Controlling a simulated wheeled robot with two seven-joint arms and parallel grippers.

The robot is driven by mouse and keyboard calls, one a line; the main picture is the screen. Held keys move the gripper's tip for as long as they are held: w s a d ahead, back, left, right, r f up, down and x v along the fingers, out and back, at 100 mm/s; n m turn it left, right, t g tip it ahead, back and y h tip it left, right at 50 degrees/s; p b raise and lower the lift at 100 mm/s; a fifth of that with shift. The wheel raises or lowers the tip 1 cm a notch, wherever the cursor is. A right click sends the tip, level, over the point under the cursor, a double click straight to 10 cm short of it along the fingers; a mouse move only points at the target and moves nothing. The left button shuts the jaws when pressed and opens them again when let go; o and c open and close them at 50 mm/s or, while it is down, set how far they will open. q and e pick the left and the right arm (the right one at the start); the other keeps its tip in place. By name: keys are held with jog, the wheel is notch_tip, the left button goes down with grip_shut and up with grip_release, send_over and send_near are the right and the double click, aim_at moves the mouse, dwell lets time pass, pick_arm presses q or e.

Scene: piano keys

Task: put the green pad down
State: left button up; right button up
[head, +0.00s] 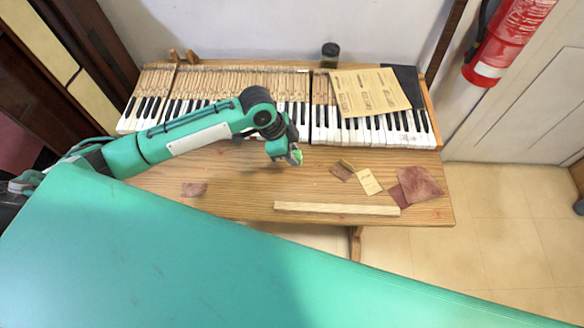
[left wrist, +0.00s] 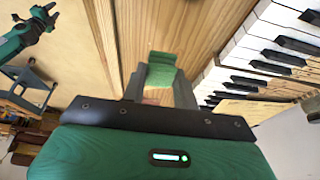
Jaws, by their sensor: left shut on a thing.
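My left gripper (head: 291,158) hangs above the wooden bench, in front of the piano keys. It is shut on the green pad (left wrist: 162,72). The pad sits between the fingers in the left wrist view, and a bit of its green also shows at the fingertips in the head view (head: 296,156). The left wrist view shows wooden bench top beyond the pad. My right gripper (left wrist: 43,17) is small at the upper left of the left wrist view, away from the bench; its jaw opening is unclear.
Piano keys (head: 375,131) run along the back of the bench (head: 240,190). A wooden strip (head: 335,208), a small yellow card (head: 369,182) and reddish sandpaper pieces (head: 420,184) lie at the right. Another reddish piece (head: 194,189) lies left. Bench top between them is clear.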

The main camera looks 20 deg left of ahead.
pick_arm(q)
notch_tip(320, 180, down, 9)
jog(key=shift+r+p, duration=0.1)
jog(key=shift+p, duration=0.55)
jog(key=shift+f, duration=0.4)
jog(key=shift+f, duration=0.15)
jog(key=o, duration=1)
